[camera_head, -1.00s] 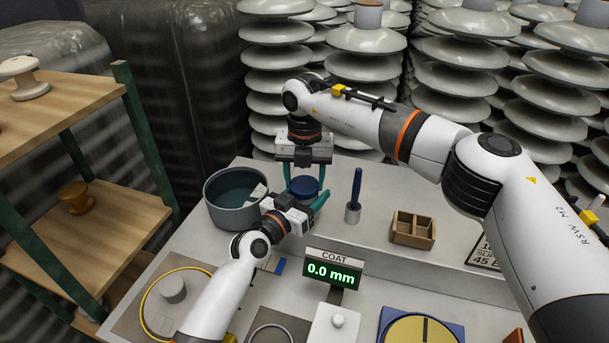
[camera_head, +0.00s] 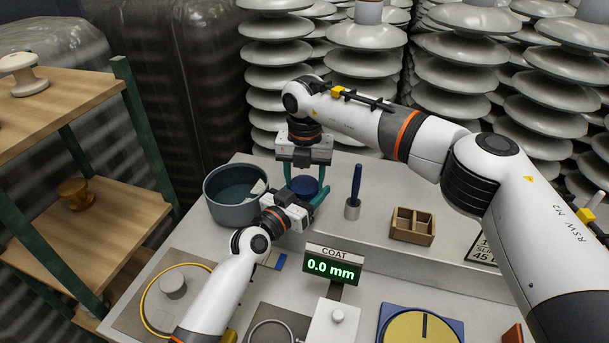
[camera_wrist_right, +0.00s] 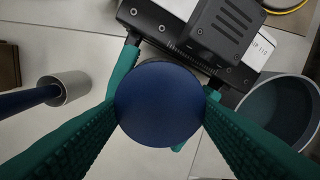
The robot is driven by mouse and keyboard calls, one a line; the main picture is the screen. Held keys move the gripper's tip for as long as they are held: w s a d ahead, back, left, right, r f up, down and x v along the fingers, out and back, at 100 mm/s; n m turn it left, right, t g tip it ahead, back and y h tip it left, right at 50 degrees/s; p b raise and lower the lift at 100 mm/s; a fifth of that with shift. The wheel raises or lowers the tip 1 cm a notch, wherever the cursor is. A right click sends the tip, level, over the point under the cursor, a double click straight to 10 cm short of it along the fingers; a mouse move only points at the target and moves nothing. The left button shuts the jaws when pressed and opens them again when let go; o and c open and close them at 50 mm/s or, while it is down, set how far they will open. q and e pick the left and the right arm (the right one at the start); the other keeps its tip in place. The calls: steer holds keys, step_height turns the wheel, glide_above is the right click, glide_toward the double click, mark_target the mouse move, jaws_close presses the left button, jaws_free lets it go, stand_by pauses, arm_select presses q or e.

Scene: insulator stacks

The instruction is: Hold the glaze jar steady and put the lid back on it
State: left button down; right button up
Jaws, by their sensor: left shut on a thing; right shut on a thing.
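The blue lid (camera_head: 304,185) is between the green fingers of my right gripper (camera_head: 305,188), which comes down from above. In the right wrist view the round lid (camera_wrist_right: 159,104) fills the space between the right fingers (camera_wrist_right: 160,112). My left gripper (camera_head: 306,203) reaches in low from the front left, its green fingers around the glaze jar just below the lid. The jar is almost wholly hidden by the lid and the left gripper. I cannot tell whether the lid touches the jar's rim.
A grey pot of dark liquid (camera_head: 234,212) stands close left. A blue-handled tool in a small cup (camera_head: 353,208) and a wooden divided box (camera_head: 412,226) stand to the right. A COAT display (camera_head: 333,265) reading 0.0 mm stands in front. Insulator stacks (camera_head: 365,75) rise behind.

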steer(key=m, duration=0.5)
steer(key=shift+d+m, duration=0.1)
steer(key=shift+m, duration=0.3)
steer(key=o, duration=0.9)
steer(key=shift+r, duration=2.25)
